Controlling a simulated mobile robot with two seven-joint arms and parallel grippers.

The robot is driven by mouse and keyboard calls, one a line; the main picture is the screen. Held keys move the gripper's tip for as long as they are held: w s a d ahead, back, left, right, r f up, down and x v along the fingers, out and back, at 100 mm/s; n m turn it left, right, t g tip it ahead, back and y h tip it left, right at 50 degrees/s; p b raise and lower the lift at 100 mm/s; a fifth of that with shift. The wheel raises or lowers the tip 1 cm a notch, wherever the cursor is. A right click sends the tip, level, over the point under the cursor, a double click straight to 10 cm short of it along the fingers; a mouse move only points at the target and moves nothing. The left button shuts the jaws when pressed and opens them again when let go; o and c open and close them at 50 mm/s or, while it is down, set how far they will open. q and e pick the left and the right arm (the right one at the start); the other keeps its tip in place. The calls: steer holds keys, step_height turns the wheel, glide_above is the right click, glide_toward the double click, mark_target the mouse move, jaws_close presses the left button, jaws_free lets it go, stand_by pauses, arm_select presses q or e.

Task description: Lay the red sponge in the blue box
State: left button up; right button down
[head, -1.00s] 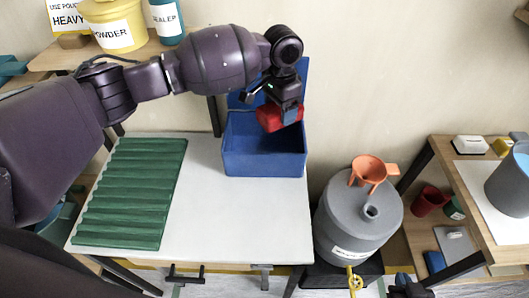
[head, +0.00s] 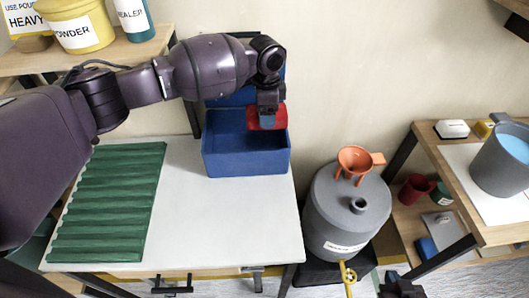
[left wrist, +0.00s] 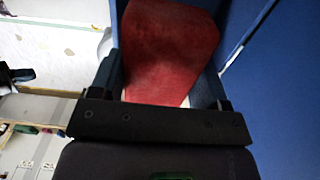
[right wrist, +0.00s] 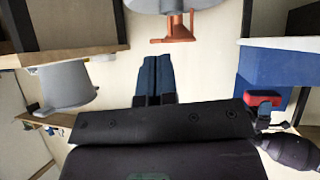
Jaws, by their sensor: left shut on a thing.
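The red sponge (head: 281,117) is held by my left gripper (head: 267,119) over the back right part of the open blue box (head: 245,162). The box stands on the white table with its lid raised behind. The sponge fills the space between the fingers in the left wrist view (left wrist: 165,50), with blue panels beside it. In the right wrist view the sponge (right wrist: 262,98) shows at the box's open edge; how far inside it reaches is unclear. My right gripper (head: 400,288) is at the bottom of the head view. Its fingers are together and empty in the right wrist view (right wrist: 154,78).
A green ribbed mat (head: 108,205) lies on the table's left. A grey drum (head: 345,215) with an orange funnel (head: 358,163) stands right of the table. A shelf with a grey pot (head: 503,162) is further right. The table (head: 215,225) before the box is clear.

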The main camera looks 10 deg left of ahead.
arm_select(q)
step_height(320, 180, down, 10)
steer(key=b, duration=0.5)
steer(key=shift+w+f, duration=0.1)
steer(key=shift+f, duration=0.15)
step_height(320, 180, down, 5)
steer(key=b, duration=0.2)
steer(key=shift+f+b, duration=0.15)
steer(key=shift+b, duration=0.15)
steer(key=shift+r, duration=0.25)
arm_select(e)
step_height(320, 180, down, 6)
steer(key=shift+w+a+f, duration=0.25)
steer(key=shift+w+a, duration=0.15)
steer(key=shift+w, duration=0.05)
arm_select(q)
steer(key=shift+f, duration=0.15)
